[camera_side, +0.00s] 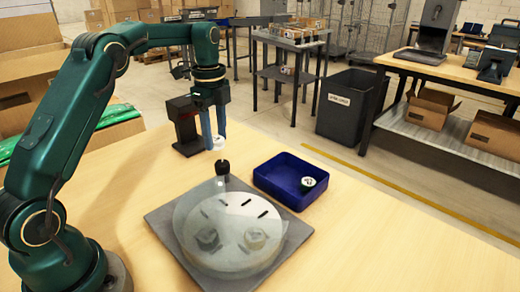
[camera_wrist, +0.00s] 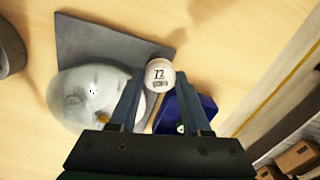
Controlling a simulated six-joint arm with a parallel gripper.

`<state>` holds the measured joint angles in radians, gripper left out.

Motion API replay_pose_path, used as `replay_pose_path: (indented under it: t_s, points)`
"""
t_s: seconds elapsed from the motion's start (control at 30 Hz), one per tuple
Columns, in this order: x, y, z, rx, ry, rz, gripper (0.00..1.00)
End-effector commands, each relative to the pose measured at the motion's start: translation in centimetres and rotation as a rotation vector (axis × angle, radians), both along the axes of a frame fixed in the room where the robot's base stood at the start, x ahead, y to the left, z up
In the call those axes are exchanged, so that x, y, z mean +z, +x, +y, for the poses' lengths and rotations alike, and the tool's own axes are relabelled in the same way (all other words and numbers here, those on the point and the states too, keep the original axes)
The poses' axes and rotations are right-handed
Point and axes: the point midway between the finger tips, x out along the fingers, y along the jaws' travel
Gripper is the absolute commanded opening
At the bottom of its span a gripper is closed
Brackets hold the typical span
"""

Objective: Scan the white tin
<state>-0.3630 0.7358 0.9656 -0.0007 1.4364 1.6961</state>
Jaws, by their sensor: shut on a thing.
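My gripper (camera_side: 214,143) is shut on the white tin (camera_side: 219,144), held in the air above the table by its fingertips. In the wrist view the white tin (camera_wrist: 159,70) sits between the fingertips (camera_wrist: 160,88), with its round face showing dark marks like "72" and a small label. A black scanner-like stand (camera_side: 185,127) with a reddish front is on the table behind and left of the gripper. The tin is apart from it.
A blue tray (camera_side: 275,186) to the right holds another white-and-green tin (camera_side: 308,183). The table's right front is clear.

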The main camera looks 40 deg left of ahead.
Motion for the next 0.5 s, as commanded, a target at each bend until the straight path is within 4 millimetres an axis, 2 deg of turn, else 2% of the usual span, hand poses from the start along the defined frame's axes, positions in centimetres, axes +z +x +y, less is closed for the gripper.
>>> replay_pose_path:
  t_s: [0.1,0.2,0.5]
  points:
    - [-2.3,0.9,1.2,-0.11,-0.002,0.005,0.0]
    - [-3.8,0.9,1.8,-0.107,-0.003,0.004,0.0]
    - [-4.9,0.9,2.5,-0.097,-0.001,0.002,0.0]
